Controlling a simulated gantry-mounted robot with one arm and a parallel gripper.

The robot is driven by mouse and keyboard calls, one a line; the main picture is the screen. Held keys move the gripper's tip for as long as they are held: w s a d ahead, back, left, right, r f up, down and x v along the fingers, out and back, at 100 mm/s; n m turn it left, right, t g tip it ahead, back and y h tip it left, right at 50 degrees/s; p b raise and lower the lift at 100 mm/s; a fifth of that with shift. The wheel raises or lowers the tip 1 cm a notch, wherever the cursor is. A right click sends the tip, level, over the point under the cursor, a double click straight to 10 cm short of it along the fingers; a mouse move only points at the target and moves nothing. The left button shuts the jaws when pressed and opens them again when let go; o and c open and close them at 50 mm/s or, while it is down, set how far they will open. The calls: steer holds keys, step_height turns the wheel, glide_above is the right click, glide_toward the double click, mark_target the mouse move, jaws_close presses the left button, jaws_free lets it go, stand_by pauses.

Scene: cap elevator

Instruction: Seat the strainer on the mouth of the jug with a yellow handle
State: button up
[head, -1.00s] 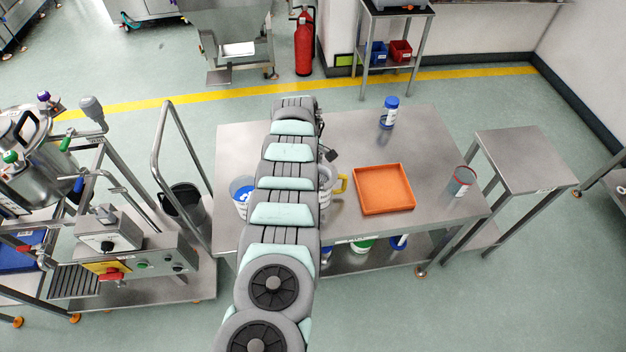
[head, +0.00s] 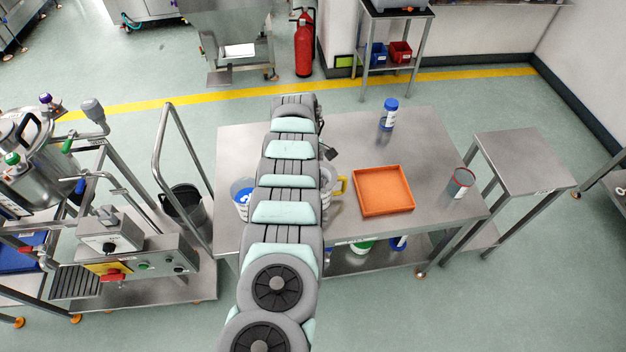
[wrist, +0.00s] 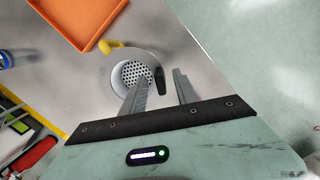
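The jug shows in the wrist view as a pale round rim (wrist: 115,75) with a yellow handle (wrist: 110,45). The strainer (wrist: 133,72), a light perforated disc with a dark handle (wrist: 159,78), lies over the jug's mouth within that rim. I cannot tell whether it sits fully level. My gripper (wrist: 160,76) is open, its two grey fingers apart, one on each side of the strainer's dark handle, with no clear contact. In the head view my arm covers most of the jug; its yellow handle (head: 342,186) shows on the right of the arm. The strainer is hidden there.
An orange tray (head: 384,191) lies right of the jug on the steel table (head: 350,140). A blue-capped bottle (head: 388,115) stands behind, a red-rimmed can (head: 461,184) at the right. A container with blue contents (head: 241,192) stands left of my arm.

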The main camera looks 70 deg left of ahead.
steer(key=shift+s+a+r+p, duration=0.15)
steer(key=shift+r+p, duration=0.4)
steer(key=shift+r, duration=0.8)
steer(key=shift+s+a+r+p, duration=0.1)
steer(key=shift+r+p, duration=0.45)
steer(key=shift+r, duration=0.75)
